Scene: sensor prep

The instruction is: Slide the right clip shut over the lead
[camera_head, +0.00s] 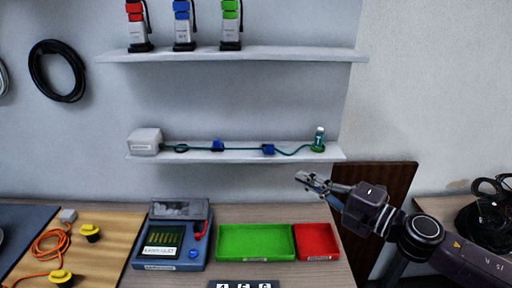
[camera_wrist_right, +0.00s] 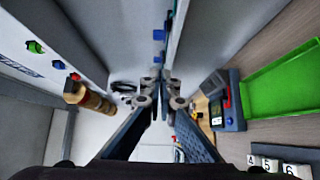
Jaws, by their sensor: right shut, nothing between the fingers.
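A thin teal lead (camera_head: 243,148) runs along the lower shelf from a white box (camera_head: 145,140) to a small green-based sensor (camera_head: 319,141). The right clip (camera_head: 267,149) is a blue block at the lead, and a second blue clip (camera_head: 217,146) sits to its left. Whether either clip is open or shut is too small to tell. My right gripper (camera_head: 303,178) is below the shelf's right end, apart from the right clip. Its fingers are shut and empty, and they meet in the right wrist view (camera_wrist_right: 160,98). My left gripper is out of view.
The lower shelf (camera_head: 335,154) projects above the gripper. Below are a green tray (camera_head: 255,257), a red tray (camera_head: 317,257) and a blue device (camera_head: 145,262). A brown panel (camera_head: 385,190) stands behind my right arm. The upper shelf (camera_head: 300,54) holds several coloured devices.

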